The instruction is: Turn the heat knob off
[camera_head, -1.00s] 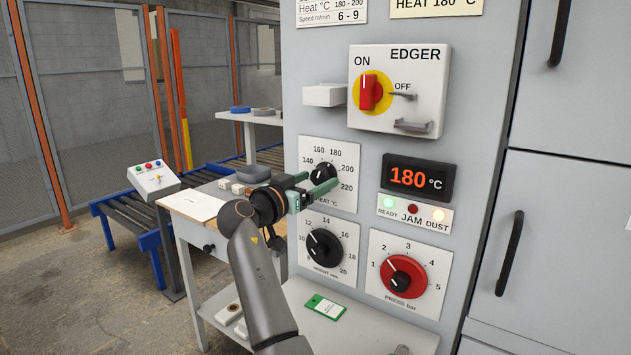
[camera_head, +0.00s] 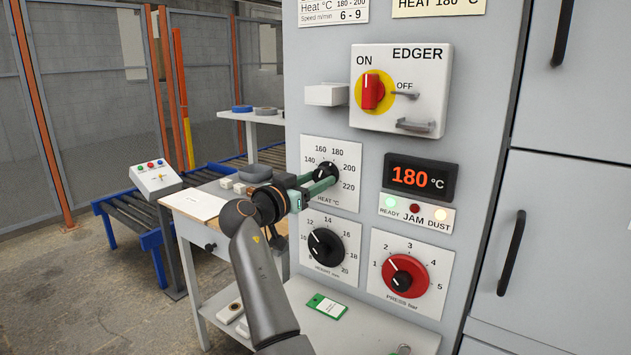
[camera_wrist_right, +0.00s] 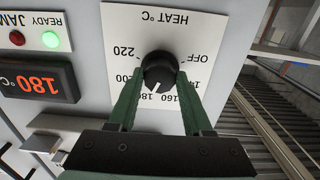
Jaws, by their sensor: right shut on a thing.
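The heat knob (camera_head: 327,171) is a black dial on a white plate marked HEAT °C on the machine's grey front panel. In the right wrist view the knob (camera_wrist_right: 159,70) sits between the two green fingers, and its white line points near 180, toward the 160 side. My right gripper (camera_head: 320,184) is shut on the heat knob, its fingers on either side of it. The fingers cover part of the dial in the head view. The OFF mark (camera_wrist_right: 196,59) is readable in the wrist view. My left gripper is not in view.
The height knob (camera_head: 325,246) is just below, and the red pressure knob (camera_head: 404,276) is lower right. The display (camera_head: 420,177) reads 180 °C above lamps. The red main switch (camera_head: 372,91) is above. A small table (camera_head: 185,235) stands to the left.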

